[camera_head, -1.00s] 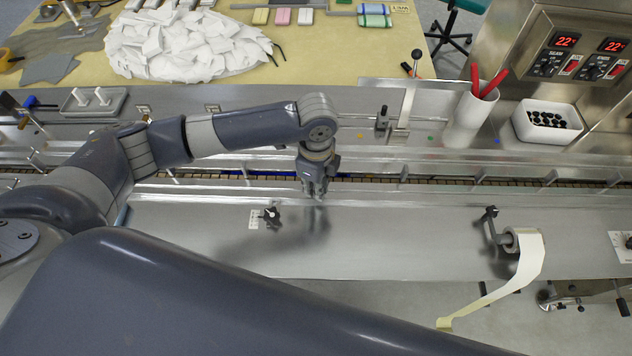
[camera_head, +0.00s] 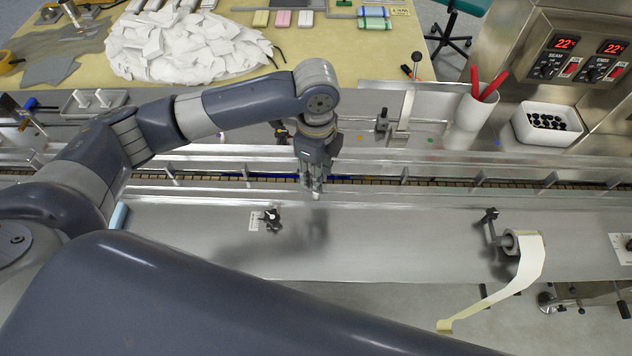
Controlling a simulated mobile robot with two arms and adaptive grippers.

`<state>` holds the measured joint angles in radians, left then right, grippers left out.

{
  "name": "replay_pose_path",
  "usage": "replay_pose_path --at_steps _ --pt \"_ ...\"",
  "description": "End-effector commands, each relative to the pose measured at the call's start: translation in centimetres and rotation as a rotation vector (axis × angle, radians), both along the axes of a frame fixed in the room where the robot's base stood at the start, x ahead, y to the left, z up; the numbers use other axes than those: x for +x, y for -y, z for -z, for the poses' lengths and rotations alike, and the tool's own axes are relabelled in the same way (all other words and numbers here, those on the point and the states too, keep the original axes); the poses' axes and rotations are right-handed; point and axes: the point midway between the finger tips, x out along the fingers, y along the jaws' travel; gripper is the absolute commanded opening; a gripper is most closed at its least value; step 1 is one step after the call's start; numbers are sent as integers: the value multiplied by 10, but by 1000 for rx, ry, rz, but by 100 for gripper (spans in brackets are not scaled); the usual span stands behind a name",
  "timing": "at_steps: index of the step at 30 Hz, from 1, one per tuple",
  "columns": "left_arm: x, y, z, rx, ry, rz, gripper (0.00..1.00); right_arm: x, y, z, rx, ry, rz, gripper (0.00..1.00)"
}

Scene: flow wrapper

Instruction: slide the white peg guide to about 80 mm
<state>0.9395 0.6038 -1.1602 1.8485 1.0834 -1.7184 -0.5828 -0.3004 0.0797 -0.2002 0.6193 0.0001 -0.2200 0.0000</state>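A dark fitting (camera_head: 281,131) shows just left of my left wrist, partly hidden by the arm. My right gripper is not in view.
A black knob with a white scale plate (camera_head: 268,219) sits on the front steel deck. A tape roll (camera_head: 525,243) hangs at the right front. A white cup (camera_head: 470,115) with red-handled tools and a white bin (camera_head: 547,123) stand at the back right.

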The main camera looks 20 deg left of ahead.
Motion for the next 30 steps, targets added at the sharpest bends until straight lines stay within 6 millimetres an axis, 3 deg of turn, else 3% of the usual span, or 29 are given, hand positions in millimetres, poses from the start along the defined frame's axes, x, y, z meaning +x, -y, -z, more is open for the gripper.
replay_pose_path --at_steps 3,9,30 --pt "0 0 -24 0 2 2 32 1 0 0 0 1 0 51" --pt "0 0 -44 0 0 0 32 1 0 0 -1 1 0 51" --pt "-1 0 -48 0 -1 1 32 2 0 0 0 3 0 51"
